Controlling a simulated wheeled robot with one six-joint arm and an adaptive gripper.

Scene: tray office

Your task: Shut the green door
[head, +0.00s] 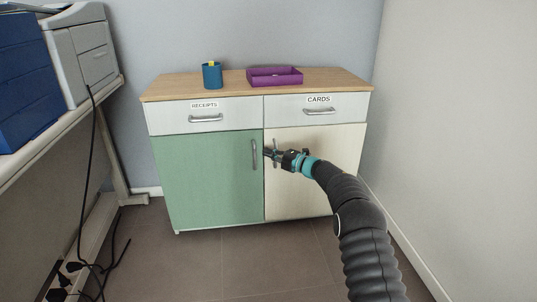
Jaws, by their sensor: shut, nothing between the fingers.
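The green door (205,180) is the left door of a low cabinet and has a vertical grey handle (253,154) near its right edge. It looks flush or nearly flush with the cabinet front; a small gap cannot be ruled out. My gripper (268,153) is shut and empty, just right of the green door's handle, by the seam between the two doors. Whether it touches a door I cannot tell. It partly covers the cream door (310,190) and that door's handle.
Above the doors are the RECEIPTS drawer (180,119) and CARDS drawer (350,107), both shut. A blue cup (212,77) and a purple tray (274,82) stand on the cabinet top. A desk with a printer (85,50) is at left, with loose cables below. A wall bounds the right.

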